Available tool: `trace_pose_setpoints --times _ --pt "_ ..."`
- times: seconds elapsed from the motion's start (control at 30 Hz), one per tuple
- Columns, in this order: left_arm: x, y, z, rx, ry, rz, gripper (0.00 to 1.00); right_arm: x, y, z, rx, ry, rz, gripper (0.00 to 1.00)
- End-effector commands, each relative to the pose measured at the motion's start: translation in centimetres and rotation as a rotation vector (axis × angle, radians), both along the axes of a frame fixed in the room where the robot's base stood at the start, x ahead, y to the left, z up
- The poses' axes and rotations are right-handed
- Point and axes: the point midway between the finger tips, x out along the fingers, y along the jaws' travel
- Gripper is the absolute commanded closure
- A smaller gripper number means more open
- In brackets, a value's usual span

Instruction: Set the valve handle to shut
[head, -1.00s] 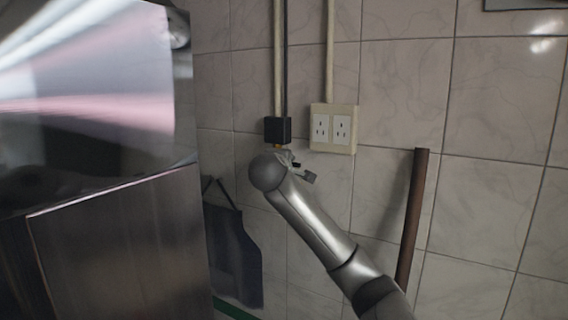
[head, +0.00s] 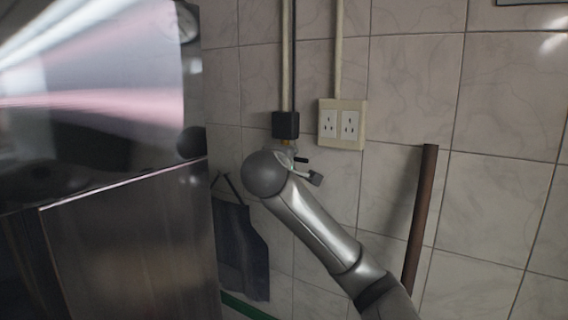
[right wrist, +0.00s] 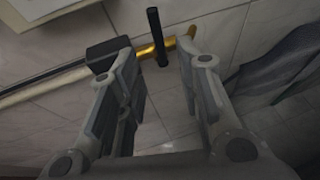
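The valve is a small brass fitting (right wrist: 178,43) below a black box on a wall pipe. Its black bar handle (right wrist: 154,28) lies crosswise to the pipe in the right wrist view. In the head view my right arm's rounded wrist covers part of the valve; a small black piece that looks like the handle (head: 300,159) shows beside it. My right gripper (right wrist: 158,72) is open, with the handle's near end in the gap between its fingers. I cannot tell whether either finger touches it. My left gripper is not in view.
The black box (head: 286,125) and a double wall outlet (head: 342,124) are just above the right gripper. A large steel cabinet (head: 130,240) stands at the left. A dark cloth (head: 240,250) hangs below the valve. A brown pole (head: 421,215) leans at the right.

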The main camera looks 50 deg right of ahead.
Motion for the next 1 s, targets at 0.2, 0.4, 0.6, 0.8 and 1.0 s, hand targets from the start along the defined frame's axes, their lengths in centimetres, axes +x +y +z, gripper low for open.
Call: trace_pose_setpoints --times 0.2,0.4,0.6,0.8,1.0 --pt "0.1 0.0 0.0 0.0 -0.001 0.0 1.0 -1.2 2.4 0.5 0.0 0.0 0.001 0.68" --pt "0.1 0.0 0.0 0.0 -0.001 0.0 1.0 -1.4 2.8 0.5 0.001 0.002 -0.001 0.68" --pt "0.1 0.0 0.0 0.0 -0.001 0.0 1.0 -1.4 2.7 0.5 0.001 0.002 -0.001 0.68" --pt "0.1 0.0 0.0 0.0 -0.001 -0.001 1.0 -1.4 2.7 0.5 0.001 0.002 -0.001 0.68" --pt "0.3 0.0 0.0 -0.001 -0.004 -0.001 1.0 -1.4 2.7 0.5 0.001 0.002 -0.001 0.68"
